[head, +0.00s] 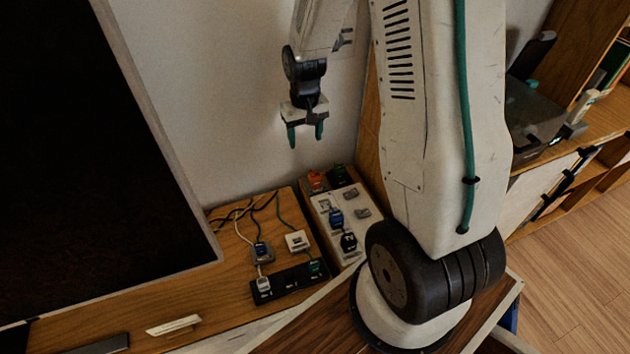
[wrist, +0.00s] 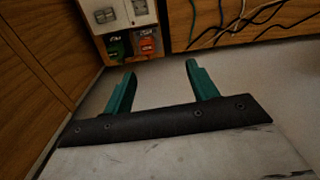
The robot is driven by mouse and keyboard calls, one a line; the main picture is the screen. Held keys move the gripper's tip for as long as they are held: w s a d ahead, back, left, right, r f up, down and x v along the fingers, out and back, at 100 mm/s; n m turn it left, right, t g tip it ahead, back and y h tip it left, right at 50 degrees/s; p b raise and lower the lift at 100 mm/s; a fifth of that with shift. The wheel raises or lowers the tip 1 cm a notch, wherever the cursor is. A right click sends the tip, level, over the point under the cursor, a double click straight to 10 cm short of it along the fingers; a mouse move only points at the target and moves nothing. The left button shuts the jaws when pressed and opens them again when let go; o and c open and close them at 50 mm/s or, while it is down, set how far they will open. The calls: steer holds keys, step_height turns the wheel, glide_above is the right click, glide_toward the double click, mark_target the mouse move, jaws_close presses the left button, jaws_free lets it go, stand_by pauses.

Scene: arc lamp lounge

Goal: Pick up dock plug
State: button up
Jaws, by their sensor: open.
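Several plugs and adapters lie on the wooden surface below my gripper; I cannot tell by label which is the dock plug. In the head view a blue plug (head: 336,217) and a black plug (head: 348,242) sit on a white power strip (head: 326,198). To the left are a grey block with a blue part (head: 262,253), a white adapter (head: 297,240) and a small white plug (head: 263,285) by a black labelled strip (head: 287,284). My gripper (head: 305,136) hangs above and behind them, open and empty. Its green fingers (wrist: 161,72) are apart in the wrist view.
An orange piece (head: 316,180) and a green piece (head: 341,175) are at the strip's far end. Dark cables (head: 265,203) run along the back. A large dark screen (head: 90,160) stands left, a pale wall behind. A wooden shelf (head: 590,135) is at right.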

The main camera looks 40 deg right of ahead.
glide_above(315, 175)
steer(key=shift+m, duration=0.3)
steer(key=f, duration=1.1)
steer(key=shift+a+f, duration=0.2)
steer(key=shift+f, duration=0.1)
steer(key=f, duration=0.8)
steer(key=shift+d, duration=0.2)
steer(key=c, duration=1.1)
